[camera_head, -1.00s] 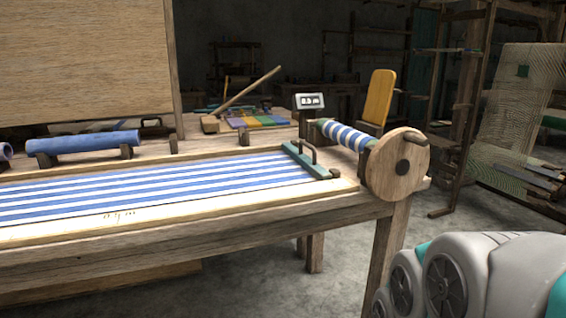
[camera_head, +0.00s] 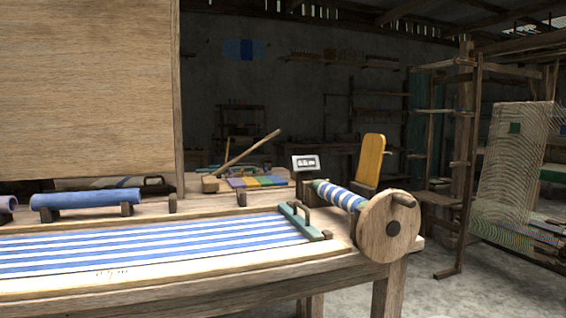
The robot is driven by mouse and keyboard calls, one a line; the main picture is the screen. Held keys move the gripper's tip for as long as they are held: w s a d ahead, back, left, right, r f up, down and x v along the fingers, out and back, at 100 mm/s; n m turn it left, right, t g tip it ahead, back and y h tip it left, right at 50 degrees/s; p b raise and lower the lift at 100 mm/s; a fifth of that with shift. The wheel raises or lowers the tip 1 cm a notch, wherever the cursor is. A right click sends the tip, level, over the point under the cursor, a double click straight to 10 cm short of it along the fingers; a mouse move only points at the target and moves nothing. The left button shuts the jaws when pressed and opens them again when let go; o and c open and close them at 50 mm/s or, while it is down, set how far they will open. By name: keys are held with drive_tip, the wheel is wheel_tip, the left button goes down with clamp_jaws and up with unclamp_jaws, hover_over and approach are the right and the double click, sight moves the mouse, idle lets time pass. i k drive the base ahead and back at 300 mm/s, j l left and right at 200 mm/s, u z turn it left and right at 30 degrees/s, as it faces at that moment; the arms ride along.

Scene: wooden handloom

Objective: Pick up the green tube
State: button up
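I see no tube that is plainly green. A blue tube (camera_head: 86,199) lies across dark wooden supports at the left of the loom table. A green bar with a dark handle (camera_head: 303,221) lies at the right end of the blue-and-white striped cloth (camera_head: 150,240). A striped cloth roll (camera_head: 340,195) with a green end sits beside the round wooden wheel (camera_head: 388,228). My gripper is not in view.
The wooden loom table (camera_head: 200,284) fills the lower left. A tall wooden panel (camera_head: 85,90) stands behind its left part. A small counter display (camera_head: 305,163) and a yellow board (camera_head: 369,160) stand near the roll. Open floor (camera_head: 440,290) lies to the right.

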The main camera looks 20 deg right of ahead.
sight(347, 200)
drive_tip(key=i+l+u, duration=0.15)
drive_tip(key=l+u, duration=0.35)
drive_tip(key=l, duration=0.3)
drive_tip(key=l+u, duration=0.5)
drive_tip(key=l, duration=1.2)
drive_tip(key=k+l+u, duration=0.1)
drive_tip(key=l, duration=0.7)
drive_tip(key=k+l, duration=0.1)
drive_tip(key=l, duration=0.75)
